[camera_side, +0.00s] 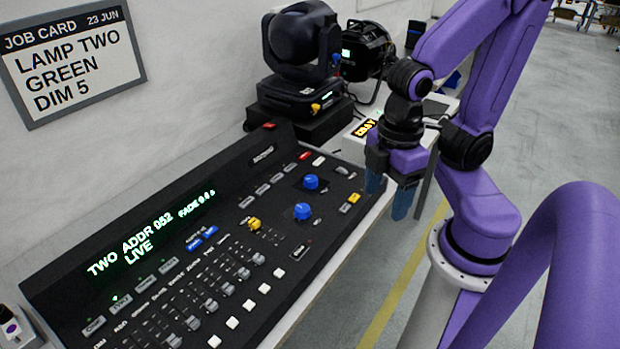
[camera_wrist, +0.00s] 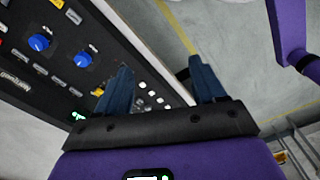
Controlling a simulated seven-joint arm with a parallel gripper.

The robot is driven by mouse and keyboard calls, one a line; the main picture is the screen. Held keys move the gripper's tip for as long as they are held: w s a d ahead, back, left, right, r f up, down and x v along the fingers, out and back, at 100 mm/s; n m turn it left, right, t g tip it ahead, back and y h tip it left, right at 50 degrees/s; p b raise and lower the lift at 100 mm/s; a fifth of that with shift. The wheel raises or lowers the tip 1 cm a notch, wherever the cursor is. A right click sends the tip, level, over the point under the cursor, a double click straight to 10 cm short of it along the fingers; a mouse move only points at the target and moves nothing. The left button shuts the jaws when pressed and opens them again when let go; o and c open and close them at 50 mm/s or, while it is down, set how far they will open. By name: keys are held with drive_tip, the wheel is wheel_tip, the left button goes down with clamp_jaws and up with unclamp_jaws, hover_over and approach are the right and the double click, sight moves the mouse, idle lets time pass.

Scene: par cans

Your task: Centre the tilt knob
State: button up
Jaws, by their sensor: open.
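Two blue knobs stand on the right part of the black console (camera_side: 286,139): an upper one (camera_side: 311,182) and a lower one (camera_side: 302,211). Their labels are too small to read, so I cannot tell which is the tilt knob. In the wrist view the two blue knobs (camera_wrist: 40,42) (camera_wrist: 83,60) are at the upper left. My gripper (camera_side: 389,196) is open and empty, with blue fingers pointing down. It is to the right of the knobs, near the console's right edge, apart from both. Its fingers also show in the wrist view (camera_wrist: 163,72).
A yellow knob (camera_side: 254,224), several faders and buttons surround the blue knobs. The lit display (camera_side: 150,235) reads "TWO ADDR 052", "LIVE". A moving-head lamp (camera_side: 300,50) and another lamp (camera_side: 365,55) stand behind. A job card (camera_side: 72,60) reads "LAMP TWO GREEN DIM 5".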

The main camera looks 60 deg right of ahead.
drive_tip(key=w, duration=0.9)
drive_tip(key=m, duration=0.2)
hover_over(311, 178)
wheel_tip(311, 178, down, 2)
wheel_tip(311, 178, down, 18)
drive_tip(key=shift+r, duration=0.15)
drive_tip(key=c, duration=1.1)
drive_tip(key=shift+o, duration=0.2)
